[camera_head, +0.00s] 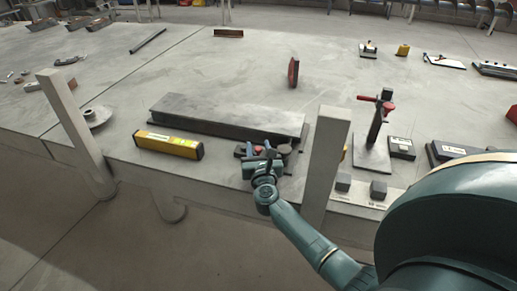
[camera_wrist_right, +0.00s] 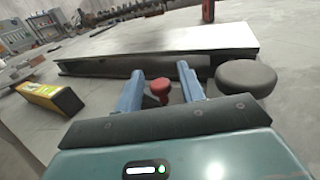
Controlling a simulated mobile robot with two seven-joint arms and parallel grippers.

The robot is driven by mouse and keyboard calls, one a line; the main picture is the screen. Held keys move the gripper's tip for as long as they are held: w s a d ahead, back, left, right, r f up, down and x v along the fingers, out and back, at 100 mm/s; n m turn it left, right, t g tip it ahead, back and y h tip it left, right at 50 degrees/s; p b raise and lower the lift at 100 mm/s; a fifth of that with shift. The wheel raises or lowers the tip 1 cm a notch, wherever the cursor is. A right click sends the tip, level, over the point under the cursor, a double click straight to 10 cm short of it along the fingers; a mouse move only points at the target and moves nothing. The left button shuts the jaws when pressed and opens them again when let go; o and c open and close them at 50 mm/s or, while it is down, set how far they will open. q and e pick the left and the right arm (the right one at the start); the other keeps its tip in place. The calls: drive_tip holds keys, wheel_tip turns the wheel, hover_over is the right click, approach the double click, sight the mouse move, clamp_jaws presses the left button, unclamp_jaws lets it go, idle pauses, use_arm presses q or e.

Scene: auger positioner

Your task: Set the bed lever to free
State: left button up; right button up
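My right gripper (camera_head: 260,152) is at the table's front edge, just before the long grey steel bed (camera_head: 225,112). In the right wrist view its two blue fingers (camera_wrist_right: 160,84) stand apart. A small red knob (camera_wrist_right: 160,87) shows between them, toward the bed; I cannot tell whether a finger touches it. A dark grey round knob (camera_wrist_right: 246,76) is just right of the right finger. No label marks either knob as the bed lever, and the lever's setting cannot be read. My left gripper is not in view.
A yellow box-shaped level (camera_head: 168,144) lies left of the gripper. An upright grey post (camera_head: 325,155) stands close on its right, and another post (camera_head: 76,130) at far left. A red-handled clamp stand (camera_head: 373,140) is further right. The table behind the bed is mostly clear.

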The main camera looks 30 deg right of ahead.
clamp_jaws()
idle(0.4)
